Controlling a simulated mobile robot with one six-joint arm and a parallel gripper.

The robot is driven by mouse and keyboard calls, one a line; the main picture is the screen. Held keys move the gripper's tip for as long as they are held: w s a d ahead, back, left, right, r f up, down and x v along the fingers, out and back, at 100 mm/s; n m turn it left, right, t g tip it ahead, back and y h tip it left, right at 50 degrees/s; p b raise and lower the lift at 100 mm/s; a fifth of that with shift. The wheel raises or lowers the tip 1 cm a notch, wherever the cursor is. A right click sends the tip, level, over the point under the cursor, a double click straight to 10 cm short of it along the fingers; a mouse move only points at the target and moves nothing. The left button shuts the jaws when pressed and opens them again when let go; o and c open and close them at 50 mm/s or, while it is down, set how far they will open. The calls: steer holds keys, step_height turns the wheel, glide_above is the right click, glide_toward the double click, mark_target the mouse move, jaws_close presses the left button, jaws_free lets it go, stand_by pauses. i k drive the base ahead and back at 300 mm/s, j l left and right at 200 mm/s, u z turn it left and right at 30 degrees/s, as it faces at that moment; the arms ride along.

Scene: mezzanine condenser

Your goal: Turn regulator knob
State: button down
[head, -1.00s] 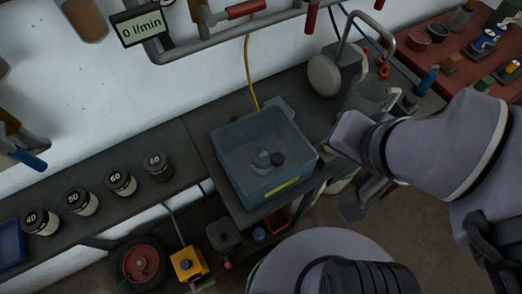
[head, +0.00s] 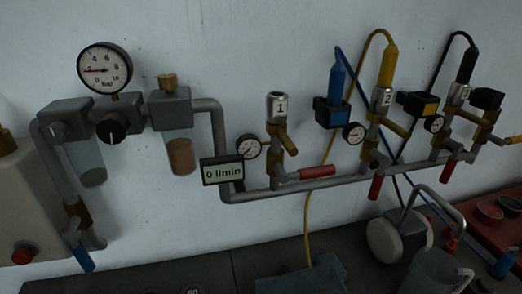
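The regulator knob (head: 113,128) is a black ribbed knob with a white mark, on the grey regulator body at the upper left of the head view. My gripper is not in the head view now, and nothing covers the knob.
A flow display (head: 222,171) reads 0 l/min on the grey pipe. Filter bowls flank the regulator. A blue-handled valve (head: 82,257) is below left. Numbered outlets, red-handled valves and coloured hoses line the pipe at right.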

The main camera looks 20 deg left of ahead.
mark_target(113, 128)
steer(key=u, duration=2.05)
